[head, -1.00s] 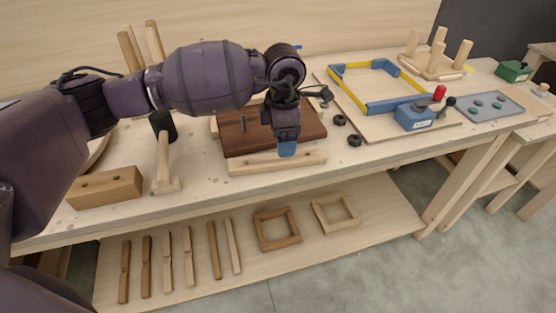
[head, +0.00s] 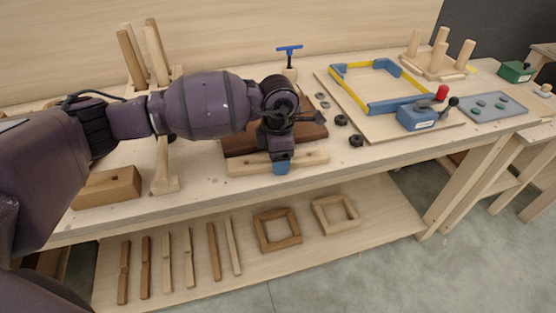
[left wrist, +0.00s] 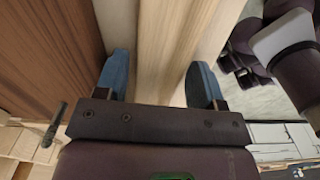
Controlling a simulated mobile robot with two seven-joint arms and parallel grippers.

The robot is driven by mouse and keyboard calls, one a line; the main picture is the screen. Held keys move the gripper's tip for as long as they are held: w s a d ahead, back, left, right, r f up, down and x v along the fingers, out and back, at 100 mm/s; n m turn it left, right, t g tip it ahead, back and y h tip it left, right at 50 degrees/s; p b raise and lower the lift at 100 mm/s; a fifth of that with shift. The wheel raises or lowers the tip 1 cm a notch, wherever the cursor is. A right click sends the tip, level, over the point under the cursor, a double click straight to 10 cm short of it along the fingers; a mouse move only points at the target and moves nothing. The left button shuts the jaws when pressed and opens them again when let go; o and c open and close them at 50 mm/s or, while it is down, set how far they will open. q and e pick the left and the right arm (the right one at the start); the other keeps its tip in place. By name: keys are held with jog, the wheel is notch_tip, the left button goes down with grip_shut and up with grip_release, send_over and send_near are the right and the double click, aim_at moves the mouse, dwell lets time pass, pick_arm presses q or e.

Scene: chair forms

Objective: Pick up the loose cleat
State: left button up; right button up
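The loose cleat (head: 306,158) is a pale wooden strip lying on the bench along the front of a dark brown board (head: 240,142). It also shows in the left wrist view (left wrist: 165,45), running lengthwise with a strip of bench between it and the board. My left gripper (head: 281,168) points down at the middle of the cleat. In the left wrist view its two blue fingertips (left wrist: 160,85) are spread, one on each side of the cleat. Whether they touch it is unclear. My left gripper and forearm hide part of the cleat and board. My right gripper is not in view.
A wooden block (head: 108,187) and a mallet (head: 164,172) stand left of the cleat. Black rings (head: 356,140), a blue-yellow frame (head: 395,103) and a blue clamp box (head: 417,117) lie to the right. The lower shelf (head: 345,245) holds slats and two square frames.

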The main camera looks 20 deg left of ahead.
pick_arm(q)
jog(key=c, duration=0.7)
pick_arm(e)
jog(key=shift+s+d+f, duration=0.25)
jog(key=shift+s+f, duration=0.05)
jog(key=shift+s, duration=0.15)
pick_arm(q)
notch_tip(320, 180, up, 20)
jog(key=p, duration=0.1)
jog(key=shift+p, duration=0.4)
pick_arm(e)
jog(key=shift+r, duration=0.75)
